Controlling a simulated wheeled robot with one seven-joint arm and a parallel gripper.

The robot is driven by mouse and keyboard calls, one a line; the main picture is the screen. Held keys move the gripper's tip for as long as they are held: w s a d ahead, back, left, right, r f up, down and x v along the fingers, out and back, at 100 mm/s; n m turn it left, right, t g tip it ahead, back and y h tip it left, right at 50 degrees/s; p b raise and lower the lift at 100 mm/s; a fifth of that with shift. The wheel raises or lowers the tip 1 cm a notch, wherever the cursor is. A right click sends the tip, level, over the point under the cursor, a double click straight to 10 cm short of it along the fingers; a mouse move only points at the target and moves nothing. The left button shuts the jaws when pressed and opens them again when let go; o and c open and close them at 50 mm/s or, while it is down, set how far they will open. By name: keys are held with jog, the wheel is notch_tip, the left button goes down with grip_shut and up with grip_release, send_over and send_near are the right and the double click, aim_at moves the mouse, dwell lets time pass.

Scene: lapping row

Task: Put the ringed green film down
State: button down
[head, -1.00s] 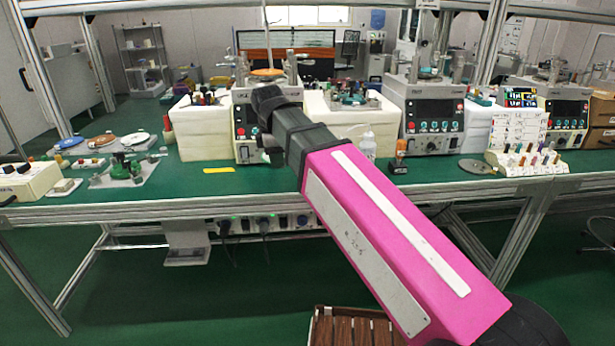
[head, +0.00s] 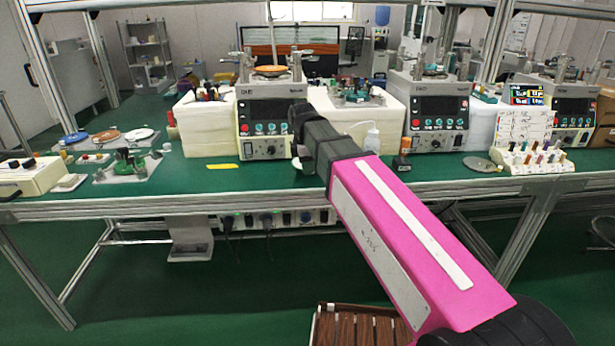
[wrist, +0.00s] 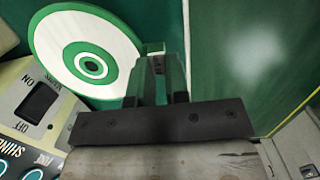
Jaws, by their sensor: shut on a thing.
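The ringed green film (wrist: 62,42) is a white disc with green rings in the wrist view, at the upper left. My gripper (wrist: 158,62) is shut at its right edge, where a small pale piece shows between the fingers. My gripper's fingers are hidden there. I cannot tell how high the film is above the green bench top (head: 215,185).
A yellow strip (head: 222,167) lies to the left, a white bottle (head: 372,138) to the right. Bare bench lies left of the machine's front.

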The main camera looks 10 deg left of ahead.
jog(key=shift+f, duration=1.8)
jog(key=shift+f, duration=0.1)
jog(key=c, duration=1.1)
grip_release()
jog(key=r, duration=0.8)
jog(key=a+r, duration=0.1)
jog(key=r, duration=0.3)
jog(key=shift+s+r, duration=0.1)
jog(key=shift+s, duration=0.05)
